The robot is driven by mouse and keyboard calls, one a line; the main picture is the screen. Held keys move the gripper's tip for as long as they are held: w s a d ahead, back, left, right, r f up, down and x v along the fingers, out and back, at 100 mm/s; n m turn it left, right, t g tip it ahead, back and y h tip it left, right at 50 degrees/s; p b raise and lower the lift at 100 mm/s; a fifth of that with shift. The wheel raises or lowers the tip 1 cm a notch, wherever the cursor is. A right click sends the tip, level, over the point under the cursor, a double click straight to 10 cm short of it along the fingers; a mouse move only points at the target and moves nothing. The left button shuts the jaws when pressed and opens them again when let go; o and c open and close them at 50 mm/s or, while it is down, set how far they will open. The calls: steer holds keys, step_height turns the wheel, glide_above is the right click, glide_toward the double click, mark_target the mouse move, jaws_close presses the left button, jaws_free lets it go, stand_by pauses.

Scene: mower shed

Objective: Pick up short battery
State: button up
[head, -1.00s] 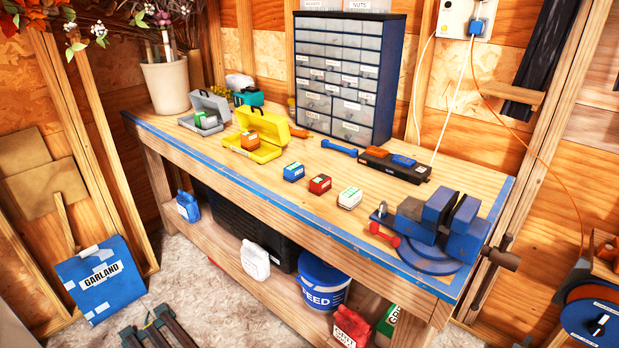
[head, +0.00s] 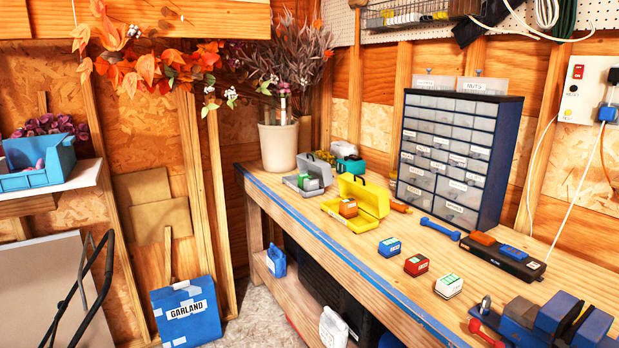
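Several small battery-like blocks are on the wooden workbench (head: 478,276). A blue one (head: 390,247), a red one (head: 416,265) and a white one with a green top (head: 449,286) stand apart in a row near the front edge. An orange-brown block (head: 348,208) sits in an open yellow case (head: 370,203). An open grey case (head: 308,184) holds white and green pieces. I cannot tell which is the short battery. My gripper is not in view.
A blue drawer cabinet (head: 455,155) and a potted plant (head: 279,146) stand at the back of the bench. A blue vise (head: 556,322) is at the near right. A blue dumbbell-shaped tool (head: 440,228) lies before the cabinet. Bench space around the row is clear.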

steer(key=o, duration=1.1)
